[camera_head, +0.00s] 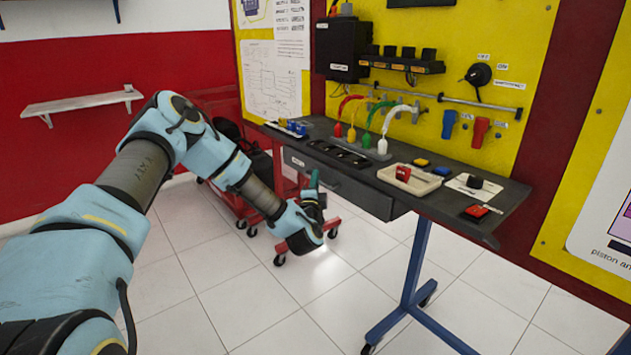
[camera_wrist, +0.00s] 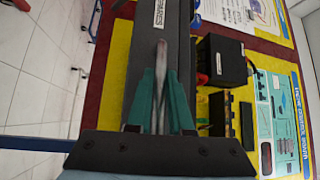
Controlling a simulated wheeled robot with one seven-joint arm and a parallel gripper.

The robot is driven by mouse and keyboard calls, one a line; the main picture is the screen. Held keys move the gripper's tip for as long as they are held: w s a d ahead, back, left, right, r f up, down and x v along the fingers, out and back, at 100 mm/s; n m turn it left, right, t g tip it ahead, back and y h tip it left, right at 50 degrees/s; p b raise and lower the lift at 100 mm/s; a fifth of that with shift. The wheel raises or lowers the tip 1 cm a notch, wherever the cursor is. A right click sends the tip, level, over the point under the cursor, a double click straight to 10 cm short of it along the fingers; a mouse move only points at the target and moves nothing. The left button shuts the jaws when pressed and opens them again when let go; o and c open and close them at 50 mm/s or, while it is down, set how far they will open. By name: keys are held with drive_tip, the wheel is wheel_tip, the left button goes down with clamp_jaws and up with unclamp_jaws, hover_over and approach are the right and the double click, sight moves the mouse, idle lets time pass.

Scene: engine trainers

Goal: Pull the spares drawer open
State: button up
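The spares drawer (camera_head: 343,187) is a dark grey drawer under the left part of the workbench, with a white label on its front. Its front also fills the upper middle of the wrist view (camera_wrist: 160,36), label at the top. I cannot tell whether it stands slightly out. A pale metal bar handle (camera_wrist: 161,60) runs along its front. My gripper (camera_wrist: 162,84) has its two teal fingers close on either side of the handle, with little gap, and appears shut on it. In the head view my gripper (camera_head: 314,187) is at the drawer's left front, and the handle is hidden.
The workbench top (camera_head: 455,205) carries a beige tray (camera_head: 408,180), coloured connectors and small parts. A blue stand leg (camera_head: 414,265) is right of the drawer. A red wheeled frame (camera_head: 243,205) is behind my arm. The tiled floor in front is clear.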

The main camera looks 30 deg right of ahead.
clamp_jaws()
idle(1.0)
